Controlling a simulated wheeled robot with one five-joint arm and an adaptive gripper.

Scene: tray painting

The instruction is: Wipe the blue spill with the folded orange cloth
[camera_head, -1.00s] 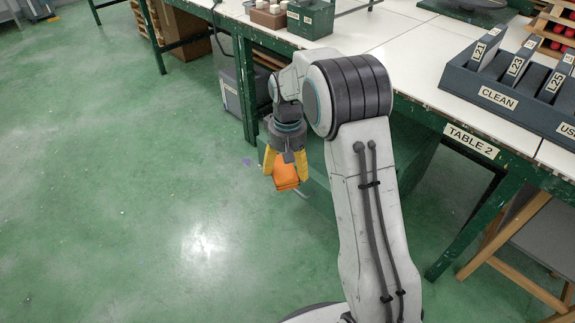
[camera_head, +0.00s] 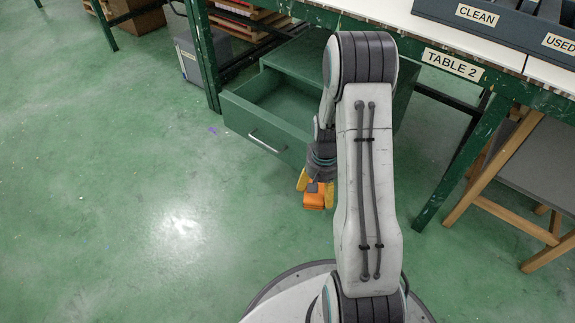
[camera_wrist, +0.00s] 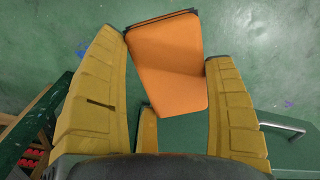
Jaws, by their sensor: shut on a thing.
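My gripper (camera_head: 315,188) has yellow fingers and is shut on the folded orange cloth (camera_head: 314,201). It holds the cloth above the green floor, just in front of the drawer. In the wrist view, the cloth (camera_wrist: 168,62) sits between the finger tips of my gripper (camera_wrist: 165,52) and sticks out beyond them. A small blue-purple mark (camera_head: 212,130) is on the floor left of the drawer.
An open, empty-looking green drawer (camera_head: 240,122) juts out under table 2 (camera_head: 400,22); its handle (camera_wrist: 285,122) is close to my gripper. A wooden-legged stool (camera_head: 500,165) stands at the right. The floor at left is clear.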

